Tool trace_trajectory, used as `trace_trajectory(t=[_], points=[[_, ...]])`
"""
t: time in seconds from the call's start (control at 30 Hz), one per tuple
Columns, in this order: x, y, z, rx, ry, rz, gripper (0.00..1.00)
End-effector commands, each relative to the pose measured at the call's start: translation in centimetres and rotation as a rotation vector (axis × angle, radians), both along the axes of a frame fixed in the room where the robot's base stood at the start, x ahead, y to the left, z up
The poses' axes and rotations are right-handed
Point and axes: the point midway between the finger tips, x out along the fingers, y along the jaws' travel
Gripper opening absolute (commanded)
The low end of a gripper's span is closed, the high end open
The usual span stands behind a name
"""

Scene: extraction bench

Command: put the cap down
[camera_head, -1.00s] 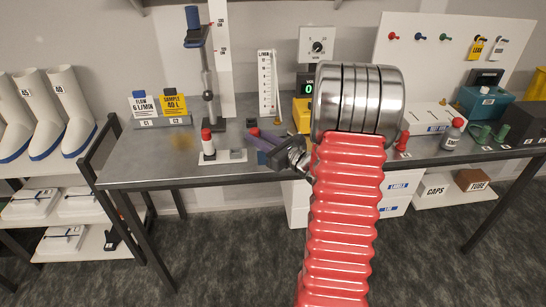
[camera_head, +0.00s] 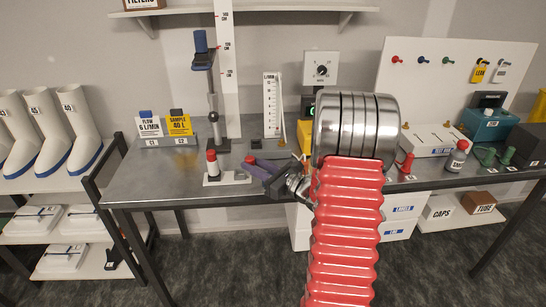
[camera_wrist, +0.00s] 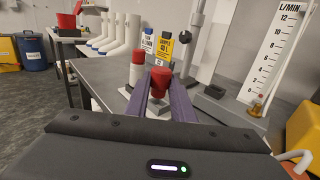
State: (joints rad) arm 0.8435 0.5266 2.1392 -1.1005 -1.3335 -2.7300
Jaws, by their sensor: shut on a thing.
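My gripper (camera_wrist: 160,93) is shut on a red cap (camera_wrist: 160,84), which sits between the purple fingertips in the wrist view. In the head view the gripper (camera_head: 256,166) is over the bench, just right of a white base plate (camera_head: 228,179). A white bottle with a red top (camera_head: 212,163) stands upright on the left of that plate. It also shows left of the held cap in the wrist view (camera_wrist: 137,72). I cannot tell whether the held cap touches anything beneath it.
The grey bench (camera_head: 150,180) has free room at left. Two signs (camera_head: 165,127), a column stand (camera_head: 213,115) and a flow gauge (camera_head: 271,105) stand behind. A red cap (camera_head: 405,163) and a bottle (camera_head: 457,156) stand at right. My red arm hides the bench middle.

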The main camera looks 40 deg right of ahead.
Motion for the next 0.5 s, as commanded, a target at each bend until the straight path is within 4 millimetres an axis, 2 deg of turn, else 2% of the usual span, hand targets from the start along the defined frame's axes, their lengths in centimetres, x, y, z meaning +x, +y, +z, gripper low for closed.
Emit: trace_trajectory(t=[0.03, 0.23, 0.5], points=[[0.4, 2.2, -1.3, 0.002, 0.006, 0.062, 0.00], [0.7, 10.4, -5.8, 0.003, 0.011, 0.298, 0.00], [-0.6, 21.3, -11.7, 0.012, 0.007, 0.579, 0.00]])
